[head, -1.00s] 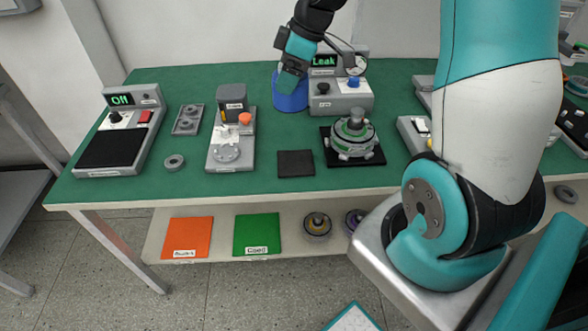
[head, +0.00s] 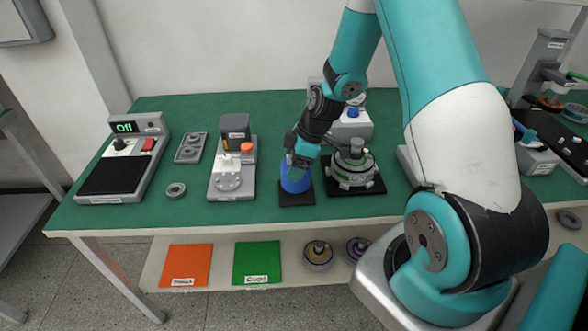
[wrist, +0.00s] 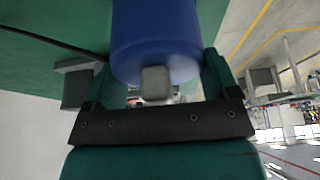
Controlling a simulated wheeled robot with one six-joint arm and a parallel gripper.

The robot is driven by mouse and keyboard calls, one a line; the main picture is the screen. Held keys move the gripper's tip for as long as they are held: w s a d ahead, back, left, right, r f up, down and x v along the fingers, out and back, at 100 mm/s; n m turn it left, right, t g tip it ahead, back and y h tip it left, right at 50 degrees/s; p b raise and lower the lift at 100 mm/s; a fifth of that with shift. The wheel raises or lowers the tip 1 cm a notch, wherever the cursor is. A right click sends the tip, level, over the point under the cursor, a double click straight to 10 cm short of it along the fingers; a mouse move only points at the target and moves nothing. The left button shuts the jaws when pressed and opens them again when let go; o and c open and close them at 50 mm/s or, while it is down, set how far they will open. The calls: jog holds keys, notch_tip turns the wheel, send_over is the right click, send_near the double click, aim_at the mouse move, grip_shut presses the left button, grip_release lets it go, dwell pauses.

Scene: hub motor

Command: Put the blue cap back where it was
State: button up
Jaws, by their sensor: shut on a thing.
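The blue cap (head: 296,177) is a blue cylinder held in my gripper (head: 298,166). In the head view it is on or just above the small black square mat (head: 297,200); I cannot tell whether it touches. In the wrist view the cap (wrist: 157,38) fills the top middle, between the two teal fingers of my gripper (wrist: 158,75). The mat's back part is hidden by the cap.
A green-ringed hub motor (head: 352,168) on a black base stands close right of the cap. A grey press fixture (head: 232,170) stands to its left. The leak tester (head: 352,124) is behind, partly hidden by my arm. Bare green table (head: 265,120) lies behind the mat.

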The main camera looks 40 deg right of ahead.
jog(key=shift+f, duration=1.35)
jog(key=shift+f, duration=0.1)
jog(key=o, duration=1)
jog(key=shift+c, duration=0.2)
jog(key=v, duration=0.4)
jog(key=b+v, duration=0.1)
jog(key=v, duration=0.7)
jog(key=shift+w+a+r, duration=0.15)
jog(key=shift+a+r, duration=0.1)
jog(key=shift+a, duration=0.1)
jog(key=s+a+r+m+g, duration=0.1)
jog(key=s+a+r, duration=0.1)
jog(key=a+r, duration=0.35)
jog(key=s+a+r, duration=0.2)
jog(key=a, duration=0.6)
jog(key=s+a+r+m, duration=0.1)
jog(key=s+a+r, duration=0.2)
jog(key=s+a, duration=0.2)
jog(key=s+a+r+m+g, duration=0.1)
jog(key=s+a+r+m, duration=0.1)
jog(key=s+a, duration=0.4)
jog(key=s+r, duration=0.1)
jog(key=s, duration=0.4)
jog(key=shift+a+g, duration=0.2)
jog(key=shift+g, duration=0.1)
jog(key=shift+s, duration=0.1)
